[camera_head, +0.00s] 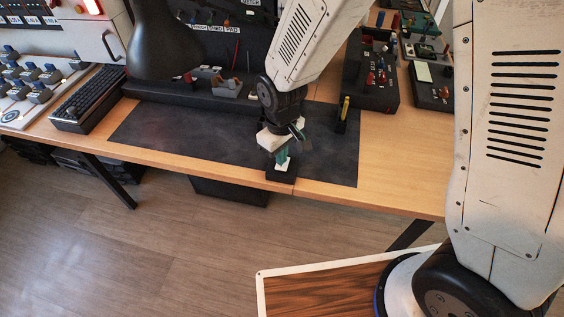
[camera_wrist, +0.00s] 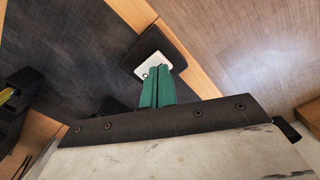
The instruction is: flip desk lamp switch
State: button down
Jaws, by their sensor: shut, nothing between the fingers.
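A small black switch box (camera_head: 281,178) with a white top plate stands at the front edge of the dark desk mat. It also shows in the wrist view as a black box (camera_wrist: 170,44) with a white plate (camera_wrist: 153,64). A small dark-ringed mark is on the plate, partly hidden by my fingers; the switch's position cannot be told. My gripper (camera_head: 282,160) is over the box with its teal fingers shut and empty, pointing down. In the wrist view the fingertips (camera_wrist: 159,69) overlap the white plate; contact cannot be told. A black lamp shade (camera_head: 166,42) hangs at upper left.
The dark mat (camera_head: 180,132) is clear left of my gripper. A keyboard (camera_head: 88,100) lies further left. A black organiser with tools (camera_head: 372,75) stands at the right, and a yellow-handled item (camera_head: 344,110) is close to my gripper's right. The wooden desk edge (camera_head: 340,197) runs in front.

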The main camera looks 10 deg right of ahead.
jog(key=shift+f, duration=0.95)
dwell(0.5)
jog(key=shift+r, duration=3.55)
jog(key=s+d+r+m+t, duration=0.1)
jog(key=s+d+r+m, duration=0.7)
jog(key=s+d+r, duration=1.1)
jog(key=shift+s+d+r, duration=0.3)
jog(key=shift+d+r, duration=0.55)
jog(key=shift+r, duration=0.05)
